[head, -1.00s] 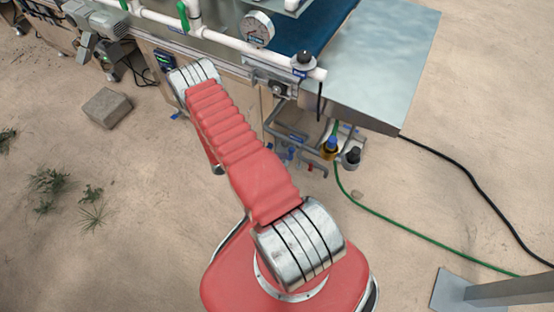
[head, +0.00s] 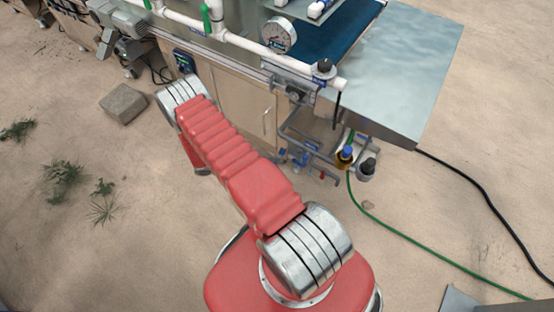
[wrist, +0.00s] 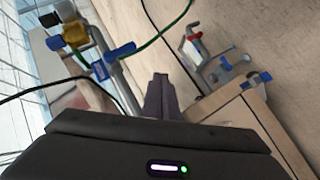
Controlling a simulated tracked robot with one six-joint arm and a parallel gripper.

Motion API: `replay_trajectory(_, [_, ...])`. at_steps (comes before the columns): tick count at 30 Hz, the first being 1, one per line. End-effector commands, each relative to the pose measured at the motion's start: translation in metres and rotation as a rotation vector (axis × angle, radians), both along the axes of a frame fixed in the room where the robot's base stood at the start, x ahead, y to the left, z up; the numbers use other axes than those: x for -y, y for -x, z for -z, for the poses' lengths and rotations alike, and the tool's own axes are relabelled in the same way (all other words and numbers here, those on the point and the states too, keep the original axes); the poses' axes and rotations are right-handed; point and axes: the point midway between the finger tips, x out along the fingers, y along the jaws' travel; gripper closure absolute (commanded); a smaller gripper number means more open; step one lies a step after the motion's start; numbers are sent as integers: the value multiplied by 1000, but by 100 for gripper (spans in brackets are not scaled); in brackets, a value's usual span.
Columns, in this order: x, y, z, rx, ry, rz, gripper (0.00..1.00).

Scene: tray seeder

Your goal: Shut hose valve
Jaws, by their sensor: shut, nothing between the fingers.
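In the wrist view my gripper (wrist: 161,92) is shut and empty, its dark fingers together. A blue lever handle (wrist: 120,52) on a grey pipe is left of and beyond the fingertips, apart from them. A green hose (wrist: 165,32) runs up from near this handle; I cannot tell exactly where it joins. In the head view the green hose (head: 410,248) meets the pipework beneath the steel tray. My gripper is hidden there behind my red arm.
A yellow bottle with a blue cap (head: 344,157) and a dark-capped container (head: 367,168) hang by the pipes. The seeder's steel tray (head: 395,75) juts out above. A black cable (head: 480,195) and a concrete block (head: 124,103) lie on open sandy ground.

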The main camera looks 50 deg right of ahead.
Motion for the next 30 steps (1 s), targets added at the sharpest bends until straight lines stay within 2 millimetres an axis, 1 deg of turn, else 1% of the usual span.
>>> replay_trajectory(1, [-6,-5,0,1,1,-3,100])
replay_trajectory(3, [-11,-9,0,-1,0,-1,100])
replay_trajectory(7, [-17,-13,0,-1,1,0,100])
replay_trajectory(27, [-17,-12,0,8,5,8,100])
replay_trajectory(29, [-17,-13,2,31,8,17,100])
replay_trajectory(30, [-19,-15,7,59,0,23,100])
